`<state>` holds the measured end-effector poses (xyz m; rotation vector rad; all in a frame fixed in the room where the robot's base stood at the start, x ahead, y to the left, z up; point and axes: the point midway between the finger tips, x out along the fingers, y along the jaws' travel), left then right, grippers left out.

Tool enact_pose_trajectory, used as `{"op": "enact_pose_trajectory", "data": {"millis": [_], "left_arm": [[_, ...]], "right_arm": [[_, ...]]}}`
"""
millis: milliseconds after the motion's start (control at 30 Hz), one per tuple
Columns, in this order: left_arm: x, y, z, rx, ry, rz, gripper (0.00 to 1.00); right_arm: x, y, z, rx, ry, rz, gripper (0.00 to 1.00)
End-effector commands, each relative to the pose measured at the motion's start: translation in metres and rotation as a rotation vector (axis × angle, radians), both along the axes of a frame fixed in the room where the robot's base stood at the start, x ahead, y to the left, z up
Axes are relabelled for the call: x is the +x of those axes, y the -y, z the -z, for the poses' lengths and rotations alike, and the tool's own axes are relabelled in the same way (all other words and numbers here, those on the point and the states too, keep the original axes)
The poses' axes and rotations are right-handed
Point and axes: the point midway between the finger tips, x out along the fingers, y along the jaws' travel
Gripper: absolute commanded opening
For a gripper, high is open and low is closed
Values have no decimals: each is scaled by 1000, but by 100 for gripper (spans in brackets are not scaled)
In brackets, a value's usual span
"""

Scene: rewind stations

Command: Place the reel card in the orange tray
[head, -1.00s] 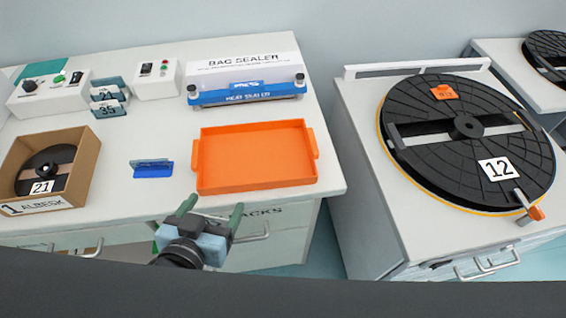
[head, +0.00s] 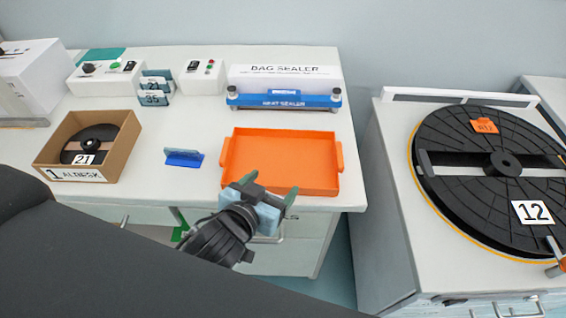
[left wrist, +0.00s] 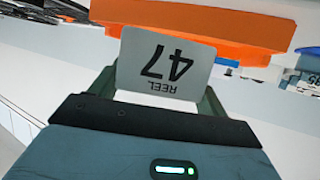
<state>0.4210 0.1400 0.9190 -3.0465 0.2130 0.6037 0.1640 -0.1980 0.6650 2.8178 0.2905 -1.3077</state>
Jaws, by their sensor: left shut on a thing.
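The orange tray (head: 238,152) lies empty near the front right of the white bench, and its orange side also shows in the left wrist view (left wrist: 200,20). My left gripper (head: 270,187) is at the tray's front edge in the head view. In the left wrist view it is shut on the grey reel card (left wrist: 150,85), marked "REEL 47", which appears upside down there, with the tray beyond it. The card cannot be made out in the head view. My right gripper is not in view.
Left of the tray stands a blue card holder (head: 184,158). A cardboard box (head: 128,150) with a reel is farther left. The bag sealer (head: 284,98) stands behind the tray. A large black reel (head: 470,190) sits on the right-hand cabinet, across a gap.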

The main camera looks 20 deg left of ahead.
Motion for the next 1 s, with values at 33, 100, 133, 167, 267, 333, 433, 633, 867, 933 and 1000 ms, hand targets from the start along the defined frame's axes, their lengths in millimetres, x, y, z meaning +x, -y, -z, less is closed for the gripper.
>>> {"op": "enact_pose_trajectory", "data": {"millis": [33,100,133,167,267,333,433,633,867,933,1000], "left_arm": [[13,-1,-1,3,4,-1,55],[30,-1,0,2,4,-2,55],[36,-1,1,2,3,-1,55],[43,-2,2,2,3,-1,55],[63,-2,4,1,2,-1,55],[74,-2,6,0,2,-2,55],[84,-2,8,0,-1,0,55],[88,-2,9,-1,-2,1,55],[96,-3,19,0,-6,0,55],[95,-3,31,2,-7,-1,55],[95,-3,41,1,-6,0,55]], "right_arm": [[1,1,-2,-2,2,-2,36],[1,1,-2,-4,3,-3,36],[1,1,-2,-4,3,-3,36],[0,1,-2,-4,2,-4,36],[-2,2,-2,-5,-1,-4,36],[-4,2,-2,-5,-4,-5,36],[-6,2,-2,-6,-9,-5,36],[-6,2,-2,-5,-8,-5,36],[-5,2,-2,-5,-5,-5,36],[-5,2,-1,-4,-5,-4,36],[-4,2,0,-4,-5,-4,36]]}}
